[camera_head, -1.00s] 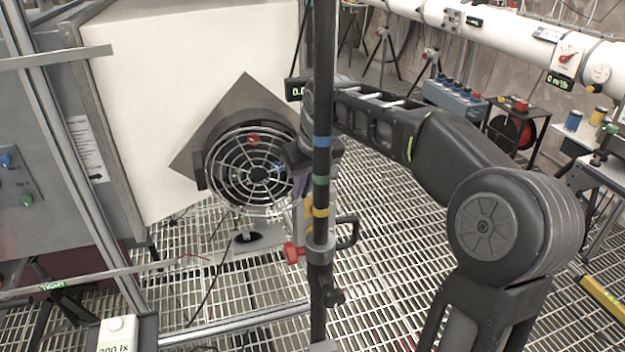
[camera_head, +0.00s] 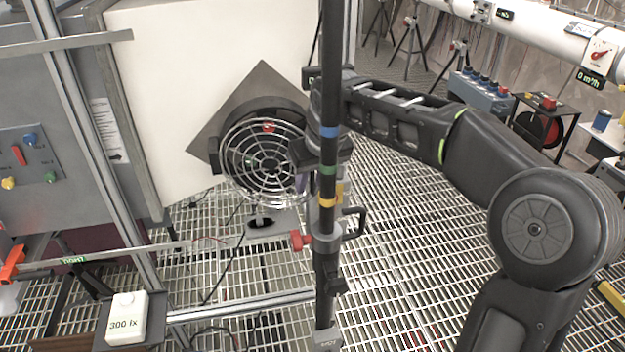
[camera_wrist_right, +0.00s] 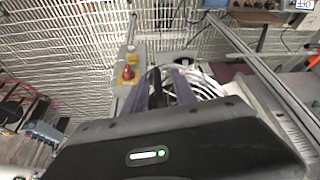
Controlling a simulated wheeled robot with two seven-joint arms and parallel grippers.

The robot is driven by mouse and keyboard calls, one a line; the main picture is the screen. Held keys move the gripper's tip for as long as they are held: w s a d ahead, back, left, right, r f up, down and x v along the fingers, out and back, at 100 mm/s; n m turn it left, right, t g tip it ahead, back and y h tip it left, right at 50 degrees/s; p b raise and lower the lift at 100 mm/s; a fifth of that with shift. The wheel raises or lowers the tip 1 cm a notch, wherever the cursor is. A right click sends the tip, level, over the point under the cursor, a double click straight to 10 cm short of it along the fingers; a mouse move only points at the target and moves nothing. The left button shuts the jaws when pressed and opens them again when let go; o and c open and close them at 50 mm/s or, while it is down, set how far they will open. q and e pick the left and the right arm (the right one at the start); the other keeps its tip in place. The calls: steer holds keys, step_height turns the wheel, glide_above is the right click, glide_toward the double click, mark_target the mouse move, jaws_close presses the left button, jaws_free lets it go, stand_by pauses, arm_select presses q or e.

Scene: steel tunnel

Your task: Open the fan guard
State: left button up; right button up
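The fan guard (camera_head: 252,182), a round cage of pale wire rings, stands in front of the black fan housing (camera_head: 240,112) in the head view. A red spot shows behind its upper wires. I cannot tell whether a gap separates guard and housing. My right gripper (camera_head: 306,178) is at the guard's right edge, partly hidden by a dark pole. In the right wrist view its two purple fingers (camera_wrist_right: 171,92) are apart, close beside the guard's wires (camera_wrist_right: 205,86). Nothing clearly gripped shows between them, and contact is unclear. My left gripper is out of view.
The dark upright pole (camera_head: 328,230) with coloured bands and a red knob (camera_head: 300,241) stands before my right gripper. A grey panel with buttons (camera_head: 30,160) is at left. A light meter (camera_head: 127,318) sits at lower left. Open grating floor (camera_head: 400,220) lies right of the pole.

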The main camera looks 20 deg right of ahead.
steer(key=v, duration=0.7)
steer(key=shift+r, duration=0.4)
steer(key=shift+s, duration=0.2)
